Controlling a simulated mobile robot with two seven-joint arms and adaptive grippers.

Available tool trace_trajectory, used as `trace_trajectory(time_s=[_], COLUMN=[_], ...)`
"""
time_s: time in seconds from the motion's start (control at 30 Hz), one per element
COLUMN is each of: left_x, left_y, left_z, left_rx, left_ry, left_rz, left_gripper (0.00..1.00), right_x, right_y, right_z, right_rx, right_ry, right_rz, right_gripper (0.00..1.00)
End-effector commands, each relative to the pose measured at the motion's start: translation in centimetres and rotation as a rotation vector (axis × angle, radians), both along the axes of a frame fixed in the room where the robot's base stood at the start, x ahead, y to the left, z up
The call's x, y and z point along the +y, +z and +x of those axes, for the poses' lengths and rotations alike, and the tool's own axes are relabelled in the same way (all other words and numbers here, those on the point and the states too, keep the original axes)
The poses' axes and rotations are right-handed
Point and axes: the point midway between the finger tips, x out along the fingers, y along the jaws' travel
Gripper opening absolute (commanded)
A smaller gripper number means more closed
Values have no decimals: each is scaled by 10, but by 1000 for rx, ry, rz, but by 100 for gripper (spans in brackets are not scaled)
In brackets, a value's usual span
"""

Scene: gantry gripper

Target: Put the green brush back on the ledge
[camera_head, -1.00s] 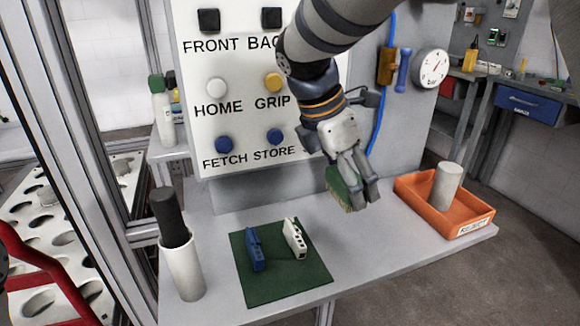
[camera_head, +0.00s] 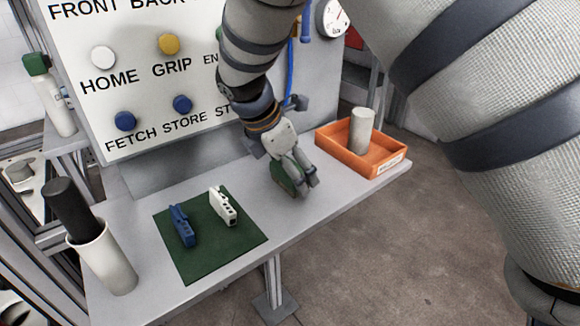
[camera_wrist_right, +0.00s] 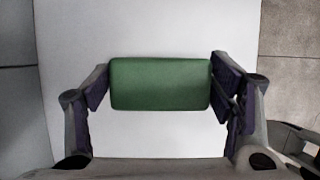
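The green brush (camera_head: 287,181) is between the fingers of my right gripper (camera_head: 307,183), at the front part of the grey ledge (camera_head: 225,165). In the right wrist view the brush's green back (camera_wrist_right: 160,84) fills the gap, with a finger against each end. The right gripper (camera_wrist_right: 161,90) is shut on it. The bristles are hidden under the back in the wrist view. I cannot tell whether the brush touches the ledge or hangs just above it. My left gripper is not in view.
An orange tray (camera_head: 345,158) with a pale cylinder (camera_head: 361,130) is right of the brush. A green mat (camera_head: 205,262) holds a blue block (camera_head: 182,226) and a white block (camera_head: 222,206). A white holder (camera_head: 104,262) stands left. A button panel (camera_head: 140,65) rises behind.

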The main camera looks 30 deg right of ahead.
Motion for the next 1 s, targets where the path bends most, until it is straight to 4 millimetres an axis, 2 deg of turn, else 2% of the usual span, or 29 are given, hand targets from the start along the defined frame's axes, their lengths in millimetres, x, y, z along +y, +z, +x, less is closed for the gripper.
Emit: trace_trajectory(time_s=[0.4,0.47,0.7,0.8,1.0], left_x=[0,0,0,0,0], left_y=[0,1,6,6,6], left_z=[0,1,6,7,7], left_rx=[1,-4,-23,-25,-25], left_ry=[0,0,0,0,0], left_rz=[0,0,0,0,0], left_gripper=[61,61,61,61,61], right_x=[0,4,29,38,47], right_y=[5,15,76,95,113], right_z=[0,1,-1,-2,-4], right_rx=[-1,-6,-8,-5,0], right_ry=[-1,1,1,1,1], right_rz=[0,0,1,0,0], right_gripper=[90,90,90,90,90])
